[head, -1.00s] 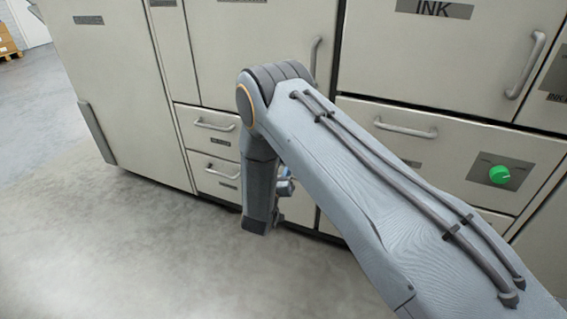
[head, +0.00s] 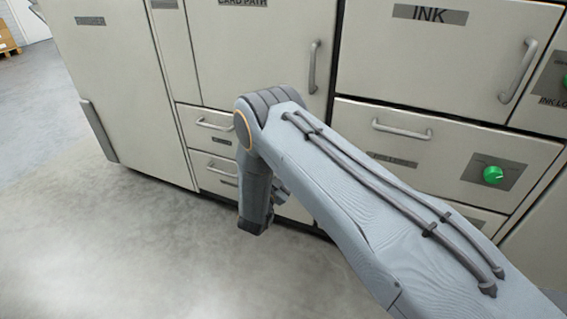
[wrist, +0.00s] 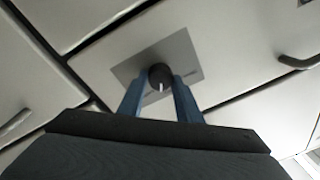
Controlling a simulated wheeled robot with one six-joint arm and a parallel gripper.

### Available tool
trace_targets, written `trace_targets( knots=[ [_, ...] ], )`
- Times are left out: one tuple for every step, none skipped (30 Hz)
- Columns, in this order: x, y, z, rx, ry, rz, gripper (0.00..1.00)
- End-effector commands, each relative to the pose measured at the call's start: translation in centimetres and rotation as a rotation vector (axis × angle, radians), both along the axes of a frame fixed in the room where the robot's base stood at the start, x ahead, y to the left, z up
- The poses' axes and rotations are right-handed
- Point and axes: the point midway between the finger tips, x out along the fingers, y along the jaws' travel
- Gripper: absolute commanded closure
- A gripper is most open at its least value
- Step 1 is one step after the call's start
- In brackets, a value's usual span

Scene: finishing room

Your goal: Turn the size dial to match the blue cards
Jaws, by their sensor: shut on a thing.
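In the wrist view a round dark dial (wrist: 160,73) with a white pointer mark sits on a grey plate (wrist: 128,71) on a pale panel. The mark points toward the bottom of that picture. My gripper (wrist: 160,84) has its two blue fingers on either side of the dial and is shut on it. In the head view my arm hides the dial and most of the gripper. I cannot read any size markings around the dial. No blue cards are in view.
A green knob (head: 493,175) sits on a drawer front at the right, and another green knob shows at the right edge. The INK door (head: 440,50) and drawers with bar handles (head: 401,130) surround my arm. Open concrete floor (head: 110,250) lies at the left.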

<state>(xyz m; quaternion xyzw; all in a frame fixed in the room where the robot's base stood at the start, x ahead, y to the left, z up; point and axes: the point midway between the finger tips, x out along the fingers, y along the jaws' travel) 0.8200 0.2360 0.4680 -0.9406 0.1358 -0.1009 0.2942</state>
Motion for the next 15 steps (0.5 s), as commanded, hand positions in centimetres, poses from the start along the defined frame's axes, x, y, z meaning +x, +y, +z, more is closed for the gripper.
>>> trace_targets(
  knots=[
    [-0.07, 0.14, -0.02, 0.037, -0.013, 0.003, 0.91],
    [-0.07, 0.13, -0.02, 0.062, -0.021, 0.002, 0.91],
    [-0.05, 0.17, -0.01, 0.094, -0.033, 0.003, 0.91],
    [-0.04, 0.18, 0.01, 0.117, -0.042, 0.003, 0.91],
    [-0.02, 0.2, 0.01, 0.141, -0.05, 0.003, 0.91],
    [-0.02, 0.21, 0.01, 0.169, -0.06, 0.004, 0.91],
    [-0.01, 0.21, 0.0, 0.189, -0.067, 0.003, 0.91],
    [-0.03, 0.2, -0.03, 0.209, -0.075, 0.004, 0.91],
    [-0.02, 0.2, -0.04, 0.234, -0.083, 0.003, 0.91],
    [-0.02, 0.2, -0.05, 0.251, -0.09, 0.003, 0.91],
    [-0.02, 0.2, -0.06, 0.268, -0.095, 0.003, 0.91],
    [-0.01, 0.2, -0.07, 0.288, -0.103, 0.003, 0.91],
    [-0.01, 0.21, -0.08, 0.302, -0.108, 0.003, 0.91],
    [0.0, 0.21, -0.08, 0.314, -0.113, 0.003, 0.91],
    [0.01, 0.21, -0.08, 0.33, -0.118, 0.003, 0.91]
  ],
)
